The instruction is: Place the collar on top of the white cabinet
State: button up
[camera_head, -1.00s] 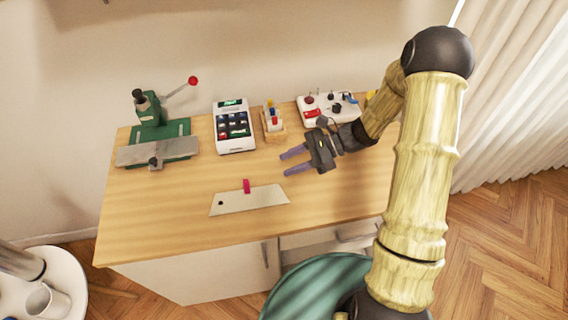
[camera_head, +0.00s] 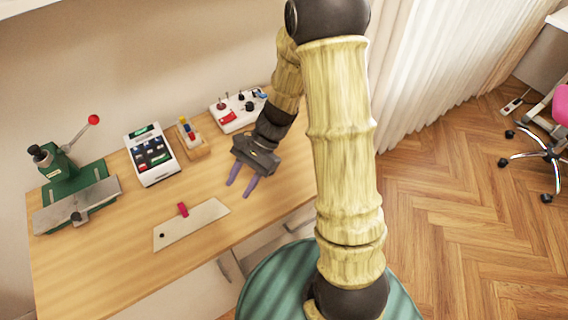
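My gripper (camera_head: 239,188) is above the right part of the wooden desk. Its two purple fingers are apart with nothing between them, pointing down in the picture. I see nothing I can surely name as the collar. A flat pale piece (camera_head: 205,220) with a black dot lies on the desk, left of my fingers and apart from them. A small red piece (camera_head: 183,209) is at its upper edge. I cannot surely tell which thing is the white cabinet; white fronts with handles (camera_head: 206,281) show below the desk top.
The wooden desk (camera_head: 100,260) carries a green press (camera_head: 75,185), a white keypad device (camera_head: 152,158), a small wooden holder (camera_head: 193,143) and a white control box (camera_head: 237,112) along its back. A pink chair (camera_head: 561,103) stands far right. The parquet floor (camera_head: 450,230) is open.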

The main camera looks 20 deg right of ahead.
jog(key=s+d+r+n+t+h, duration=0.4)
jog(key=d+r+n+t+h, duration=0.2)
jog(key=d+n, duration=0.4)
jog(key=shift+s+d+r+h, duration=0.15)
jog(key=shift+d+r+h, duration=0.1)
jog(key=shift+r+h, duration=0.6)
jog(key=shift+a+f, duration=0.1)
